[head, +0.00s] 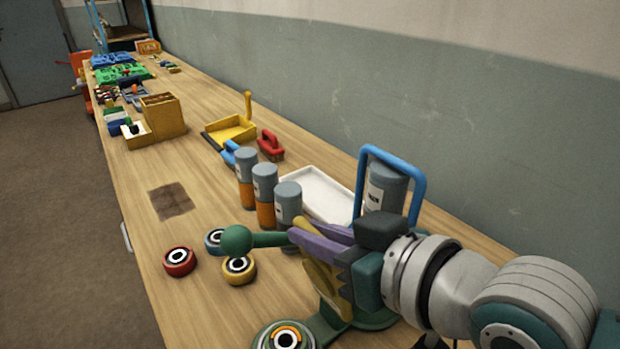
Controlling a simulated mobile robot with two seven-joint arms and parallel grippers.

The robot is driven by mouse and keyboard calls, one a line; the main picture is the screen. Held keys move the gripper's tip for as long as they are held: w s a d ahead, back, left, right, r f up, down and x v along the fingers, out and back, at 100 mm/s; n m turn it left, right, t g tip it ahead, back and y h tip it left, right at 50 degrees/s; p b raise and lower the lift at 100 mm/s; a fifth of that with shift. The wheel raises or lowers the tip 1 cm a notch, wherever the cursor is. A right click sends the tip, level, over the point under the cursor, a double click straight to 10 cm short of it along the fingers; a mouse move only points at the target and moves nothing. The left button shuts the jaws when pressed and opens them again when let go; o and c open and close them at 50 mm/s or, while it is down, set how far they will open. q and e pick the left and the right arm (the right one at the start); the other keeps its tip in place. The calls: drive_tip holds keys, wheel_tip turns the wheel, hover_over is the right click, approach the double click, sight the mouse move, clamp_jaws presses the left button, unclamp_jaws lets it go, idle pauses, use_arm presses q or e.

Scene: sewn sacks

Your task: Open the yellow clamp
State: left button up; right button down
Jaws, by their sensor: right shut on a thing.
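The yellow clamp (323,281) shows as yellow pieces beside and below the purple fingers of my right gripper (312,236). My right gripper comes in from the right and is shut on the yellow clamp, with a yellow piece between its fingers. The gripper and wrist hide much of the clamp. A green ball knob (237,240) on a green rod sticks out left of the fingers. A green base (325,324) with an orange-and-white ring lies below. I cannot tell how these parts join. My left gripper is not in view.
Grey-and-orange canisters (264,190), a white tray (315,192) and a blue arch handle (420,190) stand behind.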

drive_tip(key=shift+f, duration=0.1)
drive_tip(key=c, duration=0.8)
unclamp_jaws()
drive_tip(key=shift+c, duration=0.2)
drive_tip(key=v, duration=1)
drive_tip(key=shift+p, duration=0.45)
